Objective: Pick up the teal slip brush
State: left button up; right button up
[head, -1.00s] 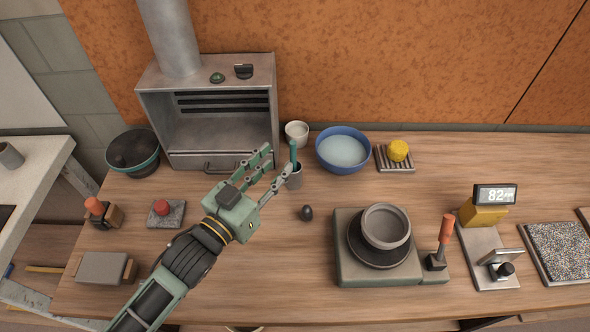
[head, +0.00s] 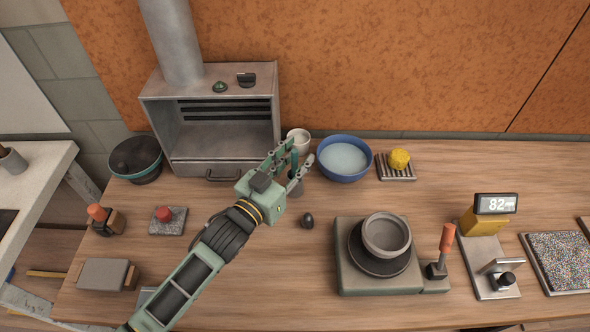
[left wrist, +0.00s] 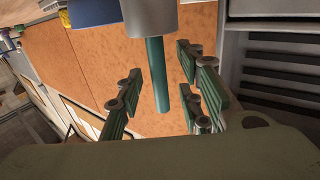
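The teal slip brush (head: 294,160) stands upright in a grey cup (head: 297,187), in front of the white cup on the workbench. My left gripper (head: 297,157) is at the brush, its fingers spread on either side of the handle. In the left wrist view the teal handle (left wrist: 156,76) sticks out of the grey cup (left wrist: 149,14), between the open fingers (left wrist: 163,78). A gap shows between the handle and the fingers on both sides. My right gripper is not in view.
A white cup (head: 299,138) and a blue bowl (head: 344,159) stand close behind. A metal kiln-like box (head: 222,165) is to the left. A dark egg-shaped object (head: 307,220) and a wheel with a pot (head: 386,235) lie nearer the front.

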pick_arm(q)
grip_shut()
dwell(0.3)
notch_tip(320, 180, up, 10)
jog(key=shift+r, duration=0.1)
jog(key=c, duration=0.6)
grip_release()
jog(key=shift+c, duration=0.2)
grip_shut()
